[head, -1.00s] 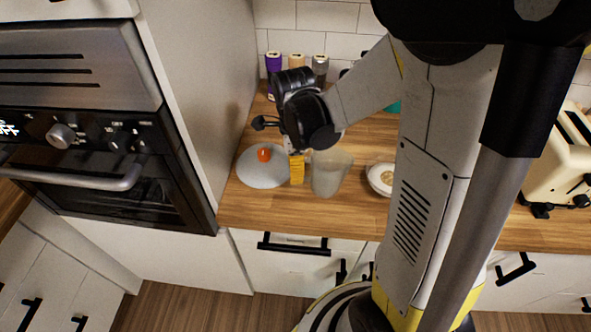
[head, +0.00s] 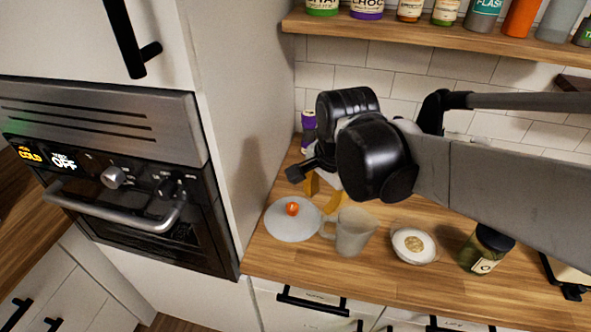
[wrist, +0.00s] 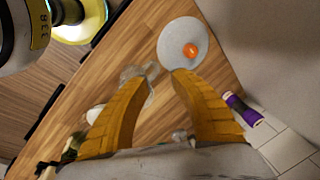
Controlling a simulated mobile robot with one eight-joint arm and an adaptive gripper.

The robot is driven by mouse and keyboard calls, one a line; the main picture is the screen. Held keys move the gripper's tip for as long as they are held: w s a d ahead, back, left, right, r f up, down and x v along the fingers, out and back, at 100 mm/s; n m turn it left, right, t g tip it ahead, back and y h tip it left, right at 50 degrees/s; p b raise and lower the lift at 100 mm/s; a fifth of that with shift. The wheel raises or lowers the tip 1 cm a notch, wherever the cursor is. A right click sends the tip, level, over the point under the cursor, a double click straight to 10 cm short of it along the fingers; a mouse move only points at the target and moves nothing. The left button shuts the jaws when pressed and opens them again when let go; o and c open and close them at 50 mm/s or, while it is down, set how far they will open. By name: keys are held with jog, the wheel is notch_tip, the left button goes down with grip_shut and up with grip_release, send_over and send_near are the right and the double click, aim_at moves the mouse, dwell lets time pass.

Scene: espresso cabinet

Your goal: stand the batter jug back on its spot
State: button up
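The batter jug (head: 355,232), a translucent grey jug with a handle on its left, stands upright on the wooden counter. It also shows in the wrist view (wrist: 136,74), partly hidden by a finger. My gripper (head: 323,194) is above and behind the jug's handle side, apart from it in the head view. Its two yellow fingers are spread with nothing between them, as the wrist view (wrist: 158,82) shows. No marked spot for the jug can be made out.
A pale round disc with an orange knob (head: 292,209) lies left of the jug, near the tall cabinet side. A white bowl (head: 415,245) and a dark-lidded jar (head: 485,250) stand to the right. A purple container (head: 309,122) stands behind. A shelf (head: 430,38) hangs above.

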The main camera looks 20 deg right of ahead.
jog(key=s+a+r+n+t, duration=0.2)
jog(key=s+a+n+t, duration=0.1)
jog(key=n, duration=1)
jog(key=shift+s+r+t, duration=0.3)
jog(key=shift+s+t, duration=0.4)
jog(key=shift+s, duration=0.25)
